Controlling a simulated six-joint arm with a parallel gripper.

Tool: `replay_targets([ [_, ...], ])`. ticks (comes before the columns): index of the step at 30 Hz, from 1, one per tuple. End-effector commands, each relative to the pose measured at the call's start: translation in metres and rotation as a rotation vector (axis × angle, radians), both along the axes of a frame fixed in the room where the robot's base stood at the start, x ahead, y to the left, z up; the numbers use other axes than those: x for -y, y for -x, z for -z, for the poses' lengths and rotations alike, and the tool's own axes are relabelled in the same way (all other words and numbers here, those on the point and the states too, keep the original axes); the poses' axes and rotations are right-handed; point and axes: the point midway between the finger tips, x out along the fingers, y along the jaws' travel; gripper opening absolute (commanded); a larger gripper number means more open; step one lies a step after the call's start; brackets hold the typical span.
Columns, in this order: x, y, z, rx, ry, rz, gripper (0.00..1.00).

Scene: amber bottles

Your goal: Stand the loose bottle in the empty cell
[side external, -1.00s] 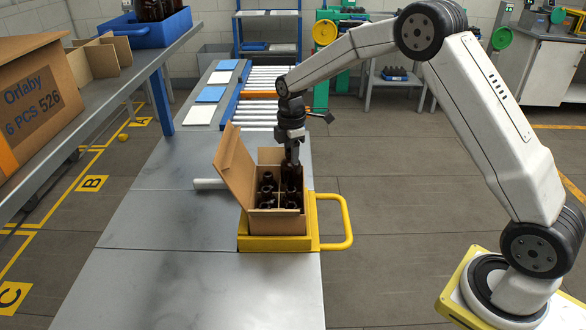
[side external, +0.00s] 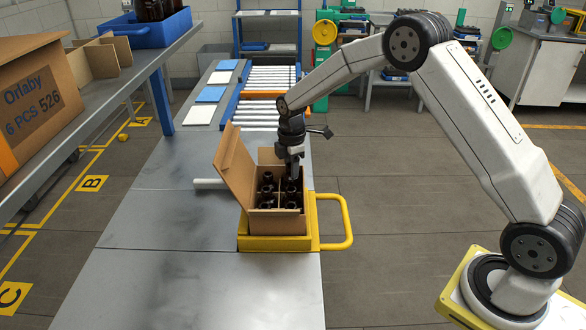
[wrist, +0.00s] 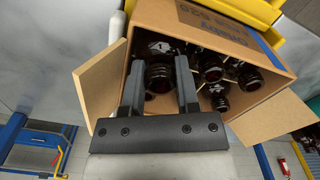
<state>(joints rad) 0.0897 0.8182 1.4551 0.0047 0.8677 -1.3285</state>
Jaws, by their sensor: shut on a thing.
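The open cardboard box (side external: 277,224) holds several amber bottles (side external: 266,190) standing in its cells. My gripper (side external: 294,172) is over the box's right rear part, its fingers reaching down to the opening. In the wrist view my gripper (wrist: 158,72) has a finger on either side of the neck of the amber bottle (wrist: 159,84) and is shut on it. This bottle is down inside the box, its lower part hidden by the walls and neighbours. I cannot tell whether its base touches the floor of the cell.
The box sits in a yellow holder (side external: 262,243) with a yellow handle (side external: 347,222) on its right. A raised flap (side external: 233,160) stands at the box's left. The grey table (side external: 160,220) is clear to the left and in front.

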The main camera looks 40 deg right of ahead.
Motion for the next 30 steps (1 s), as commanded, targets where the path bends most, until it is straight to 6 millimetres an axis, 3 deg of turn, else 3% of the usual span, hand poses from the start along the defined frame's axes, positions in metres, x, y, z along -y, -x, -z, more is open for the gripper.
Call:
replay_targets([
  [30,0.0,-0.0004,0.0081,0.001,0.0,0.0,0.0],
])
